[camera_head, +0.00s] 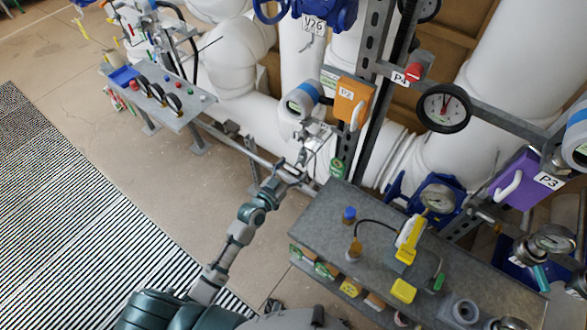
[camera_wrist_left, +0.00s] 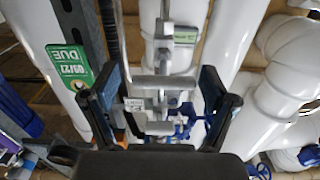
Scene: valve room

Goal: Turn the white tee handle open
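A pale tee-shaped handle (camera_wrist_left: 164,82) shows in the left wrist view, its crossbar lying between the two fingers of my left gripper (camera_wrist_left: 160,92). The fingers are spread on either side, with a visible gap to the bar. In the head view my left gripper (camera_head: 290,172) reaches up to the small valve fittings (camera_head: 316,130) below a round blue-and-white instrument (camera_head: 301,101). The handle is too small there to make out clearly. A small white tag (camera_wrist_left: 135,104) hangs near the handle. My right gripper is not in view.
An orange box (camera_head: 350,101) is mounted on the upright metal post right of my gripper. A grey bench (camera_head: 320,215) with several small items stands close on the right. A smaller shelf (camera_head: 185,112) stands at left. Open floor (camera_head: 120,140) lies between.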

